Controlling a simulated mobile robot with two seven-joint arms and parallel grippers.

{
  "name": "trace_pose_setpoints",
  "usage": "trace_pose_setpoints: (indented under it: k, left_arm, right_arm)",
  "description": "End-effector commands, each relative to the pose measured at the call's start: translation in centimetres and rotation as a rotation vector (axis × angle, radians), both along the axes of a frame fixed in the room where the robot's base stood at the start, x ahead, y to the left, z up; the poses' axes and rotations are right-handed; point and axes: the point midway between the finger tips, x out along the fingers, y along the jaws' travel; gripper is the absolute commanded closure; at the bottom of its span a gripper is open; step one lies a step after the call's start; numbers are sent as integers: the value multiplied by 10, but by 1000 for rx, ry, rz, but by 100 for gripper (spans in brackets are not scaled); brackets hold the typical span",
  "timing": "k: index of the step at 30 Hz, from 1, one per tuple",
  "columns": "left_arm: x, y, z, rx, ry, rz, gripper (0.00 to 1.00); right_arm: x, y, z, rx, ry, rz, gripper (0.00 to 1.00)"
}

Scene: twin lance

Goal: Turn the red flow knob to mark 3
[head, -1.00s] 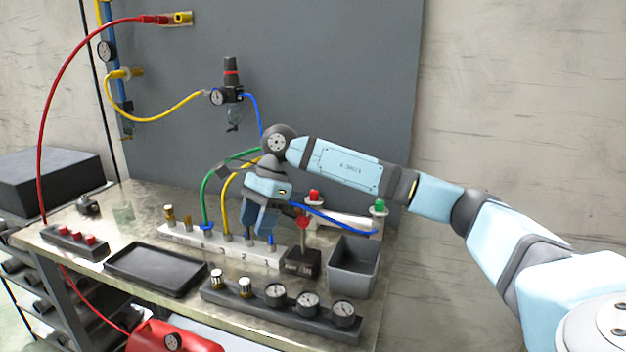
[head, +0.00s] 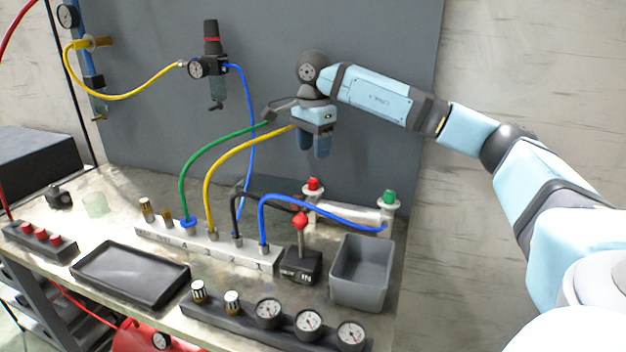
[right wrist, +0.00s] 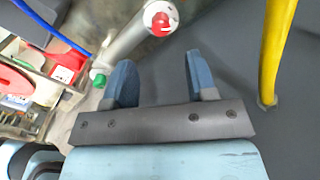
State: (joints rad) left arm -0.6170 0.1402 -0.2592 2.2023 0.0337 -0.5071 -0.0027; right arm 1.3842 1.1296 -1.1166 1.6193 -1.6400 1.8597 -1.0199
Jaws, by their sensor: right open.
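The red flow knob (head: 313,184) appears to be the small red cap on the left end of a silver cylinder (head: 345,207) at the back of the bench. It also shows in the right wrist view (right wrist: 160,22), with a white mark on its face; the setting is too small to read. A green knob (head: 389,197) caps the cylinder's right end. My right gripper (head: 314,148) is open and empty, pointing down above the red knob and apart from it. Its two blue fingers show spread in the right wrist view (right wrist: 160,70). My left gripper is out of view.
Green, yellow, black and blue hoses rise from a manifold (head: 205,246); the yellow one (head: 240,150) passes near my gripper. A red-ball lever (head: 300,221) on a black box and a grey bin (head: 362,300) stand in front. A regulator (head: 212,65) hangs on the panel.

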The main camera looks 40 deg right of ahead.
Motion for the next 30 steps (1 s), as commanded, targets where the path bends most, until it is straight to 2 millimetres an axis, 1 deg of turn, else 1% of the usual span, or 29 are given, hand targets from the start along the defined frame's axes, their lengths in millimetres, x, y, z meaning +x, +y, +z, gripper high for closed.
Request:
trace_pose_setpoints:
  k: [1, 3, 6, 10, 15, 25, 26, 27, 29, 30]
  left_arm:
    - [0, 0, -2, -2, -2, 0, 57]
    - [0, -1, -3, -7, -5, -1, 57]
    - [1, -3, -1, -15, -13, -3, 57]
    - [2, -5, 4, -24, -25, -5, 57]
    - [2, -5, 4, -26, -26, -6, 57]
    - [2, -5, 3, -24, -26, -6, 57]
    - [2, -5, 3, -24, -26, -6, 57]
    - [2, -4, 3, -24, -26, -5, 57]
    - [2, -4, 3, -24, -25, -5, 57]
    - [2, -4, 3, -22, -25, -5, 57]
  right_arm:
    - [-1, 0, -15, -1, 3, 0, 48]
    - [-1, 0, -30, 0, 3, 0, 48]
    - [0, 0, -49, 1, 2, 0, 48]
    - [0, 0, -68, 0, 2, 0, 48]
    - [0, 0, -81, 1, -1, 0, 48]
    - [0, 0, -83, 1, -1, 0, 48]
    - [0, 0, -83, 1, -1, 0, 55]
    - [0, 0, -83, 1, -1, 0, 64]
    - [0, 0, -83, 1, 0, 0, 78]
    - [0, 0, -83, 1, 0, 0, 87]
